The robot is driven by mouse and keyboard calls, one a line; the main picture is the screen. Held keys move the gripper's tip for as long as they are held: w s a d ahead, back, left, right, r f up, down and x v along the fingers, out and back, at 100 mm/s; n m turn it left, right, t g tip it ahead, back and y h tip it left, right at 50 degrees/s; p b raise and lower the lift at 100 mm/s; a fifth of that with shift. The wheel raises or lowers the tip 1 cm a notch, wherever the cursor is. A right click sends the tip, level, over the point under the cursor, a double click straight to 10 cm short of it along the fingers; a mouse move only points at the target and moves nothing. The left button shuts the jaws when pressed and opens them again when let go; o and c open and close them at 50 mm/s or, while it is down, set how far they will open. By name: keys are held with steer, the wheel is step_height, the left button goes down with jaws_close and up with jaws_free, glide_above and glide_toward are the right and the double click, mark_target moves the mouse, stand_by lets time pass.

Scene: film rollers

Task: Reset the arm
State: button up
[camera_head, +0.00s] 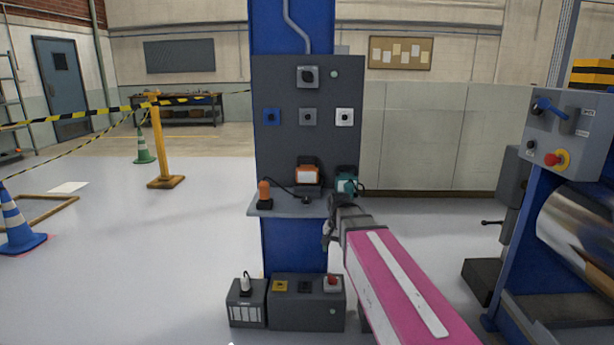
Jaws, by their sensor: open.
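My gripper (331,222) is at the end of my pink arm, in front of the right end of the grey shelf (285,205) on the blue column. It is open, and I see nothing held in it. A teal plug-like thing (346,184) is just above it at the panel's right edge; I cannot tell whether they touch. An orange-and-white socket (307,175) is left of that on the panel. An orange plug (264,192) stands at the shelf's left end, with a dark cable running along the shelf.
Grey boxes (290,318) with coloured sockets sit at the column's foot. A blue machine with a control box (568,135) and a shiny roller (585,225) stands at the right. A yellow post (160,140) and a blue cone (18,225) are at the left. Much floor between is clear.

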steer(key=s+d+f+n, duration=0.3)
steer(key=s+d+f, duration=0.5)
steer(key=s+f, duration=0.4)
steer(key=shift+d+f+n, duration=0.2)
steer(key=shift+f+n, duration=0.1)
steer(key=shift+f, duration=0.45)
